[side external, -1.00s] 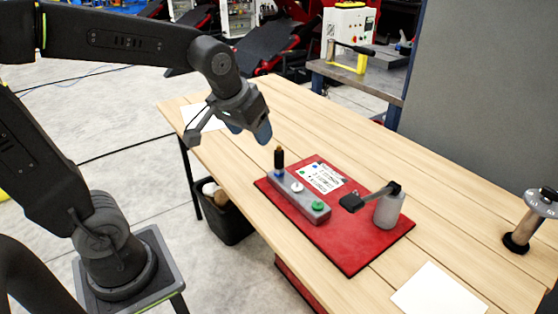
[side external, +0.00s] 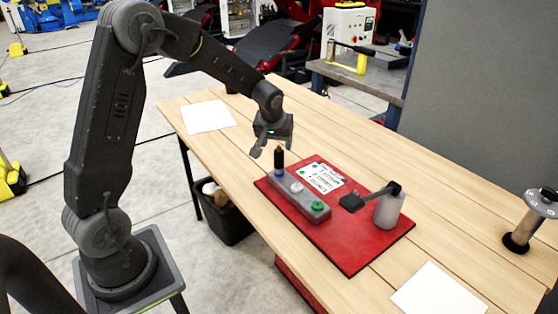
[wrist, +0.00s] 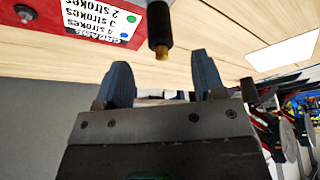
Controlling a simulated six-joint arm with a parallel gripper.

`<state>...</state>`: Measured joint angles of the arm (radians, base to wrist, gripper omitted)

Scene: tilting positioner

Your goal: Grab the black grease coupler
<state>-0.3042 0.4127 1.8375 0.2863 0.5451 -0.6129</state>
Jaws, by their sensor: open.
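The black grease coupler (side external: 279,158) is a short black cylinder with a brass tip, standing upright at the blue end of the grey block (side external: 306,205). In the wrist view the coupler (wrist: 159,28) hangs at the top middle, its brass tip toward my gripper. My gripper (side external: 273,149) is open and empty, pointing down just above the coupler. In the wrist view the blue-grey fingers (wrist: 162,78) are apart, and the coupler lies beyond their tips, roughly in line with the gap. No contact shows.
The block also bears a white fitting (side external: 297,187) and a green fitting (side external: 318,205). It lies on a red mat (side external: 350,250) with a label card (side external: 322,177).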

